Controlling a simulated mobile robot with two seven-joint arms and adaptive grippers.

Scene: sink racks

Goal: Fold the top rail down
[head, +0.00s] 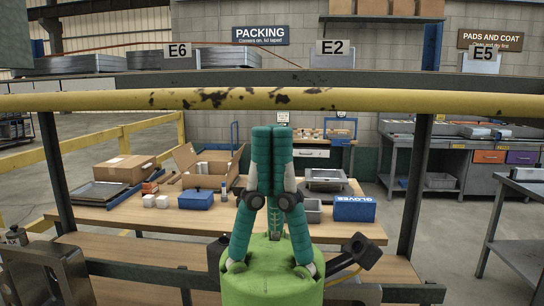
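The top rail (400,99) is a yellow bar with dark worn patches. It runs level across the whole head view, in the upper part, and both its ends run out of the picture. My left gripper (272,135) has a green body and teal fingers pointing up. Its fingertips are together with nothing visible between them, a little below the rail in the picture. Whether they touch the rail's underside or are at another depth, I cannot tell. My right gripper is not in view.
Dark posts (413,190) stand on both sides below the rail. A wooden bench (130,212) behind carries cartons (125,168), a blue box (354,208) and small items. A grey metal bracket (45,278) is at bottom left. Open floor shows at the right.

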